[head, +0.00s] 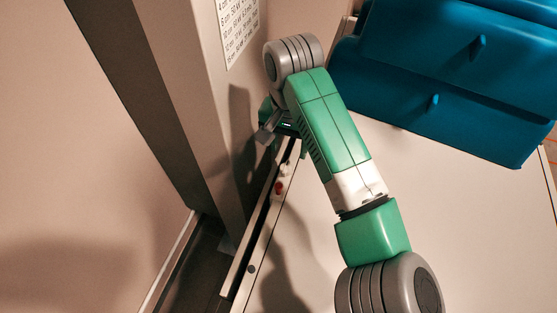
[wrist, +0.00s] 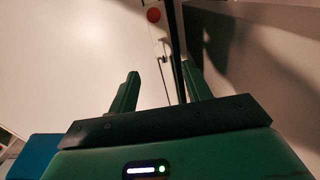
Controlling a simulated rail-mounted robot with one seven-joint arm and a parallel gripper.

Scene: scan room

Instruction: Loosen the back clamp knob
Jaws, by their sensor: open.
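A pale rail (head: 262,235) runs along the left edge of the white table. A small red round part (head: 279,187) sits on it; it also shows at the top of the wrist view (wrist: 153,15). Beside it is a small whitish fitting (wrist: 160,48). A dark round spot (head: 251,269) is nearer on the rail. I cannot tell which part is the back clamp knob. My gripper (wrist: 160,88) is open and empty, its fingers either side of the rail line in the wrist view. In the head view my gripper (head: 268,134) is partly hidden by my arm, beyond the red part.
A beige column (head: 190,90) with a printed sheet (head: 238,28) stands close to the left of my gripper. Large blue padded shapes (head: 450,80) lie at the upper right. The white table top (head: 470,220) is bare at the right. A dark gap (head: 195,265) lies left of the rail.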

